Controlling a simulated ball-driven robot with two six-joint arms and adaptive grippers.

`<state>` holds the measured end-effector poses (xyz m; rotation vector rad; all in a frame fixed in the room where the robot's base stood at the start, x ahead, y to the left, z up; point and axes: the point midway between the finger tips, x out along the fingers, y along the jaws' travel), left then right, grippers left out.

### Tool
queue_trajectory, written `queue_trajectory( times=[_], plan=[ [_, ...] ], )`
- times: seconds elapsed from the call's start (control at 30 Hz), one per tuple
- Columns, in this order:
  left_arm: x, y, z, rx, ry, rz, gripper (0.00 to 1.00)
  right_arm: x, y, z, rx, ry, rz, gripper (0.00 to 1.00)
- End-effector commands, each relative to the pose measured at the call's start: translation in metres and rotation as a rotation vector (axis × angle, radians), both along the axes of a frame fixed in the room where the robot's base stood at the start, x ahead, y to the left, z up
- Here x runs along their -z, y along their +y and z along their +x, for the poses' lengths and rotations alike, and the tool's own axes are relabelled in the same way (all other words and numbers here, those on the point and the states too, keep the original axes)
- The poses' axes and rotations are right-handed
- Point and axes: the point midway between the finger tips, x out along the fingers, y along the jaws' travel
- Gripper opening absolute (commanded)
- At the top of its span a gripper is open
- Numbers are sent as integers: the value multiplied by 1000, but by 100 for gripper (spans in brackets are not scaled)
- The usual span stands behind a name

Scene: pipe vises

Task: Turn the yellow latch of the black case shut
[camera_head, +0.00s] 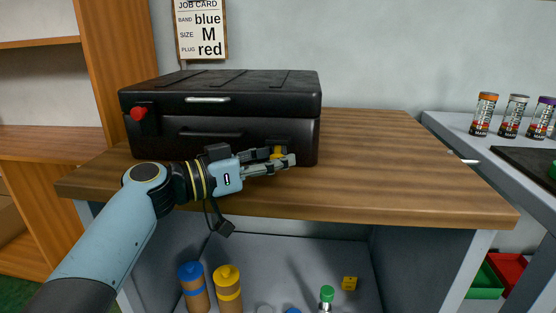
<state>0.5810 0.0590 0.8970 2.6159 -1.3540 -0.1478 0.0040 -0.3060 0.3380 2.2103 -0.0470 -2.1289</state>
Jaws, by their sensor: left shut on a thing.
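The black case (222,108) stands closed on the wooden table, with its front facing me. Its yellow latch (277,152) is low on the right part of the front, partly hidden by my gripper. A red latch or knob (138,113) is at the upper left of the front. My left gripper (284,160) reaches in from the left along the case front. Its fingers are shut on the yellow latch. The latch's exact angle is hard to tell behind the fingers. My right gripper is not in view.
The wooden table top (400,165) is clear right of the case. A grey side bench (450,125) carries several labelled cans (512,116). Brown bottles (229,290) and a small yellow block (349,283) are under the table. A job card (201,30) hangs behind.

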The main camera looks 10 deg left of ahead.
Motion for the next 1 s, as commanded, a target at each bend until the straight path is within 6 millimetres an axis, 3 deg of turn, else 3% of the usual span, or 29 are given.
queue_trajectory(
  times=[0.53,1.0],
  plan=[
    [-3,1,-1,1,30,1,0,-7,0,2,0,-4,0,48],
    [-28,1,-3,-2,326,0,0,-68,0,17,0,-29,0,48]
  ],
)
